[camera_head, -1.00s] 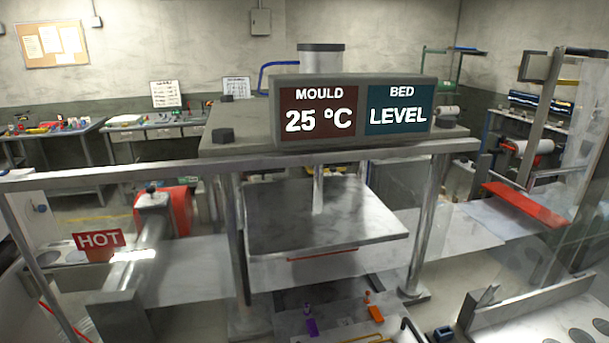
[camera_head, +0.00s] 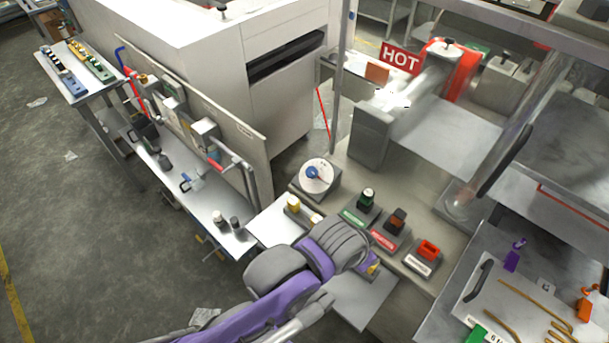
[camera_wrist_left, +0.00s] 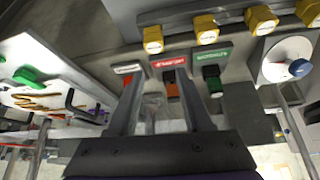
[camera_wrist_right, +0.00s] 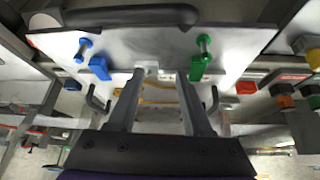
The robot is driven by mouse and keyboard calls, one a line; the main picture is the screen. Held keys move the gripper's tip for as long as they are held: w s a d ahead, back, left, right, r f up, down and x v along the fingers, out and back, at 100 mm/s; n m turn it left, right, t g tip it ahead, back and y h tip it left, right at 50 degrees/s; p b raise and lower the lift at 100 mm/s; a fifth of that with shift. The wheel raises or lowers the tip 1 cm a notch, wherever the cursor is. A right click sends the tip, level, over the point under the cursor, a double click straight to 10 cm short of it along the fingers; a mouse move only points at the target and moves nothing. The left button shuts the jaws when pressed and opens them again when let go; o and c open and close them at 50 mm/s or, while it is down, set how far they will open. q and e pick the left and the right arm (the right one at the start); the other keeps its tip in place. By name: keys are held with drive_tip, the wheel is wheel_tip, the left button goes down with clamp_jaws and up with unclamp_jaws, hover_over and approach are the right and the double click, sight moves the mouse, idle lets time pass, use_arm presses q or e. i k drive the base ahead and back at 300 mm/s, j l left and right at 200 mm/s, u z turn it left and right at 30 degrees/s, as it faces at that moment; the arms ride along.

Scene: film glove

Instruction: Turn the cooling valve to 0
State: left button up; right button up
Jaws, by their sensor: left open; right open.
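A white round dial with a blue knob, which looks like the cooling valve (camera_head: 316,175), sits on a grey block at the left end of the machine's front ledge. In the left wrist view the cooling valve (camera_wrist_left: 296,66) is at the right edge. Its scale marks are too small to read. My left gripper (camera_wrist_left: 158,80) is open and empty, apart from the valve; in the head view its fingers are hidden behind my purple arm. My right gripper (camera_wrist_right: 160,76) is open and empty; it is outside the head view.
Green (camera_head: 367,196), dark orange (camera_head: 396,218) and red (camera_head: 428,250) controls stand on the ledge right of the valve. Several yellow knobs (camera_wrist_left: 208,30) line the ledge edge. A plate (camera_wrist_right: 250,45) with blue and green clamps lies before my right gripper.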

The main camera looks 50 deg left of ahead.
sight(311, 173)
drive_tip(key=u, duration=1.65)
drive_tip(key=i+j+u, duration=0.1)
drive_tip(key=j, duration=0.3)
drive_tip(key=i+j+u, duration=0.1)
drive_tip(key=j, duration=0.3)
drive_tip(key=i+j, duration=0.2)
drive_tip(key=j, duration=0.15)
drive_tip(key=u, duration=0.05)
